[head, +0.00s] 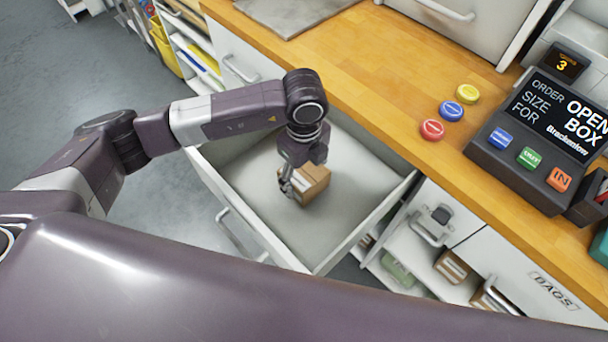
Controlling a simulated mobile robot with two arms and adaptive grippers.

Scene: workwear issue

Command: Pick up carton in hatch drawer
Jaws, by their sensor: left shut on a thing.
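A small brown carton (313,181) is in the open hatch drawer (352,222), near the middle of its pale floor. My left gripper (293,192) reaches down into the drawer from above and is shut on the carton. The gripper and wrist hide part of the carton's left side. I cannot tell whether the carton touches the drawer floor. My right gripper is not in view.
A wooden counter (400,90) runs above the drawer. On it are red (432,129), blue (451,111) and yellow (467,93) buttons and a dark order console (535,140). Shelves with cartons (452,266) stand below right. Open floor (60,70) lies left.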

